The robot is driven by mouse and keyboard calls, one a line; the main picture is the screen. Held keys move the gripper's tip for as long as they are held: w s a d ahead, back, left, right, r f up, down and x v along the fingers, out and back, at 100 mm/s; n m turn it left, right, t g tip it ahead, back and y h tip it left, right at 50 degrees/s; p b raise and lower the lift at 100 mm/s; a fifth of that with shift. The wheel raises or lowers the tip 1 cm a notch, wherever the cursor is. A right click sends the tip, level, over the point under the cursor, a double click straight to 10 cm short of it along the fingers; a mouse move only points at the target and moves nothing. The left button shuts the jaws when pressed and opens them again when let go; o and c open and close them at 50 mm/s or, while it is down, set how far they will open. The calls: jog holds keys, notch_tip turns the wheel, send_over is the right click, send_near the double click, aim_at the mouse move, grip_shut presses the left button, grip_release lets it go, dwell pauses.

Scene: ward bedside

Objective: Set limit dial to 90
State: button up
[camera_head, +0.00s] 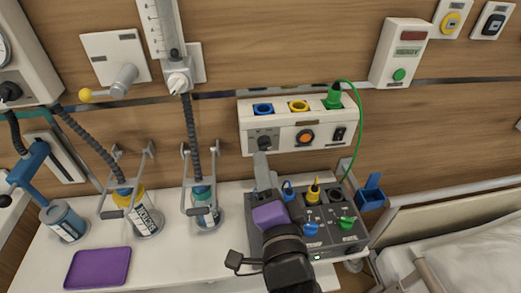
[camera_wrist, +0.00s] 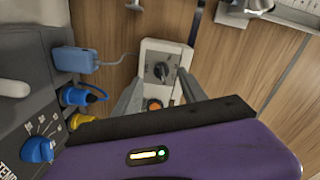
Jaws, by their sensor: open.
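A dark round dial (camera_head: 264,141) is on the left of the front of a pale wall box (camera_head: 285,146). It also shows in the wrist view (camera_wrist: 161,71), with a light pointer mark; its scale is too small to read. My gripper (camera_head: 261,157) is open and points at the wall box. In the wrist view its two grey fingers (camera_wrist: 160,80) stand apart either side of the dial; nothing is between them. I cannot tell whether they touch it. A blue knob (camera_head: 311,229) and a green knob (camera_head: 347,222) are on the grey console (camera_head: 327,238); no label naming the limit dial is readable.
The wall box also has an orange button (camera_head: 306,137), a black switch (camera_head: 338,134) and a green plug (camera_head: 334,97) with a cable hanging right. Blue and yellow (camera_head: 313,191) plugs stand up from the console, close right of my gripper. A purple tray (camera_head: 98,267) lies at left.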

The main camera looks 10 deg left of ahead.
aim_at(265, 145)
jog(key=p+x, duration=0.1)
jog(key=x, duration=0.5)
grip_shut()
